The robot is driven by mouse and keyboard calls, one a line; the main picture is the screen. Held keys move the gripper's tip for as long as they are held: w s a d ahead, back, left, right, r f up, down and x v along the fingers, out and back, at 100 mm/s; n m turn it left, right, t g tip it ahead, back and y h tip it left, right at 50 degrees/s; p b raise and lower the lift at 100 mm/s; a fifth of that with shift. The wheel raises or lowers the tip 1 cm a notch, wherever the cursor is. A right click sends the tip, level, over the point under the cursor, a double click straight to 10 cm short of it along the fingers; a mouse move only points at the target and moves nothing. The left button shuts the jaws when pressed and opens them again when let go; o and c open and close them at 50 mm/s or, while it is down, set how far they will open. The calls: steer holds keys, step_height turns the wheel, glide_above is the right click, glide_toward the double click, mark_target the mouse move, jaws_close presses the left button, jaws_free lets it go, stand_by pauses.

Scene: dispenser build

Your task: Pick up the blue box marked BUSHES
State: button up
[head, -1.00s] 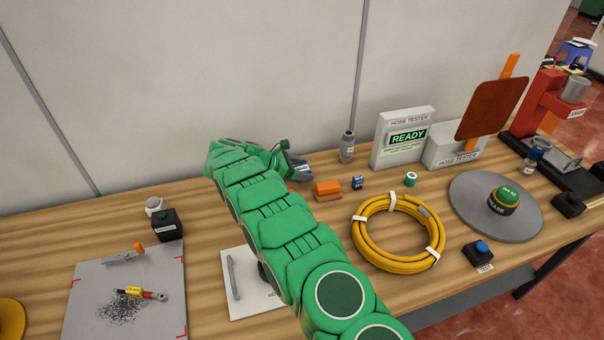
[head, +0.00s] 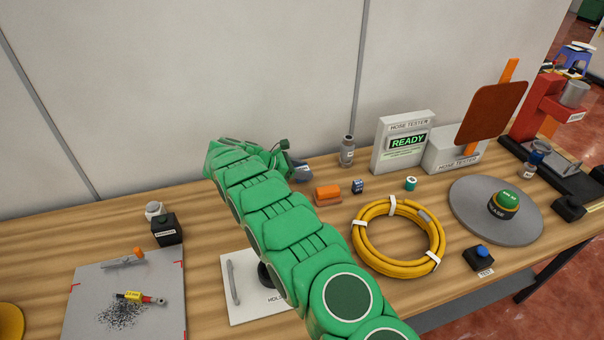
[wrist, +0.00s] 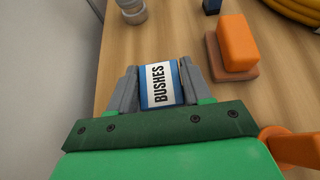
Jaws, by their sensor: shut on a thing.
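The blue box marked BUSHES (wrist: 160,83) has a white label and shows upright between my gripper's grey fingers in the wrist view. My gripper (wrist: 161,88) is shut on it, one finger against each side. I cannot tell whether the box still touches the bench. In the head view my gripper (head: 299,172) is mostly hidden behind my green arm, near the back of the bench, and the box cannot be made out there.
An orange block on a brown base (head: 327,194) stands just right of my gripper. A small dark blue box (head: 358,186) is beyond it. A grey bottle (head: 347,151) stands near the wall. A yellow hose coil (head: 361,246) lies to the right.

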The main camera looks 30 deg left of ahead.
steer(key=shift+r, duration=0.6)
steer(key=shift+s+d+r, duration=0.15)
steer(key=shift+s+r, duration=0.1)
steer(key=shift+r, duration=0.2)
steer(key=shift+s+d+r, duration=0.15)
steer(key=shift+s+r, duration=0.05)
steer(key=shift+r, duration=0.25)
steer(key=shift+s+d+r, duration=0.2)
steer(key=shift+d, duration=0.05)
steer(key=s+d+r, duration=0.7)
steer(key=s+r, duration=0.1)
steer(key=s, duration=0.1)
steer(key=shift+s+d, duration=0.25)
steer(key=shift+s, duration=0.1)
